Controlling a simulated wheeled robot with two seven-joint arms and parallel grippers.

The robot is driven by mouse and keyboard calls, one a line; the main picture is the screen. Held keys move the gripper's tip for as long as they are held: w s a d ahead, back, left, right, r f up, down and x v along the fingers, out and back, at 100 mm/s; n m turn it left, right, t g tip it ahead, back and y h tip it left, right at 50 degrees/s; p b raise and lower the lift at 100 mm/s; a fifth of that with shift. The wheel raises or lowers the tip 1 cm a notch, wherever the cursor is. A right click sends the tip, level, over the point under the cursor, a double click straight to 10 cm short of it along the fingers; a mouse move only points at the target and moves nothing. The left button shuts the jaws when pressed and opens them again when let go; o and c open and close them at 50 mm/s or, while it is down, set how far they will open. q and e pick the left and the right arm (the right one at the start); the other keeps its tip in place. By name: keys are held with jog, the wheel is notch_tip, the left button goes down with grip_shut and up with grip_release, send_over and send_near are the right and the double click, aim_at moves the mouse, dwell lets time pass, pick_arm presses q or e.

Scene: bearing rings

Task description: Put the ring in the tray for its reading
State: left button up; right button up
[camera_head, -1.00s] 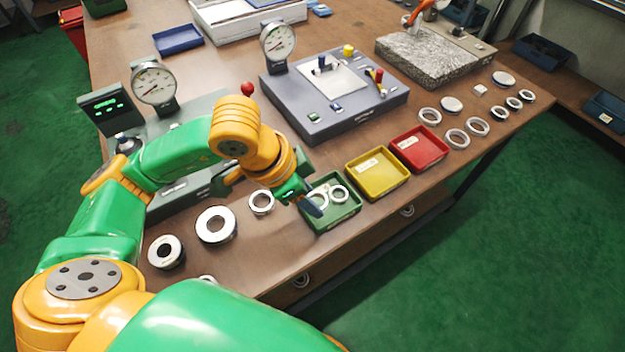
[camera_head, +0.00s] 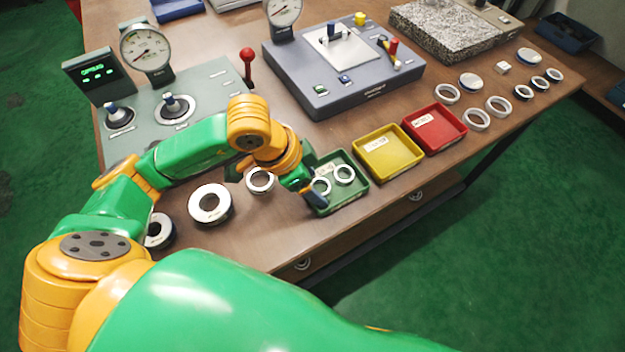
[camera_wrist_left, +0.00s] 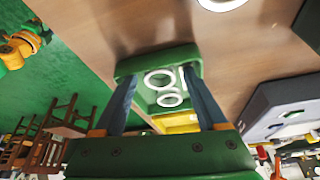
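The green tray (camera_head: 355,197) stands at the table's front edge and holds two pale metal rings, a left ring (camera_head: 320,187) and a right ring (camera_head: 343,174). They lie apart on its floor. My left gripper (camera_head: 314,197) is at the tray's left side, partly hiding its wall. In the left wrist view the gripper (camera_wrist_left: 162,105) has its fingers spread wide, with nothing held between them; the tray (camera_wrist_left: 150,62) and both rings show beyond. A yellow tray (camera_head: 387,172) and a red tray (camera_head: 436,146) stand to the right. My right gripper is out of view.
A small ring (camera_head: 260,180), a thick ring (camera_head: 210,205) and a dark-centred ring (camera_head: 157,231) lie left of the tray. A dial gauge stand (camera_head: 147,50) and a grey fixture (camera_head: 345,85) stand behind. Several rings (camera_head: 498,106) lie at the right.

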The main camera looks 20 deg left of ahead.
pick_arm(q)
jog(key=shift+r, duration=0.2)
jog(key=shift+a+r+p, duration=0.1)
jog(key=shift+r+p, duration=0.2)
jog(key=shift+p, duration=0.05)
jog(key=v, duration=1.1)
jog(key=shift+s+a+r, duration=0.1)
jog(key=shift+r, duration=0.05)
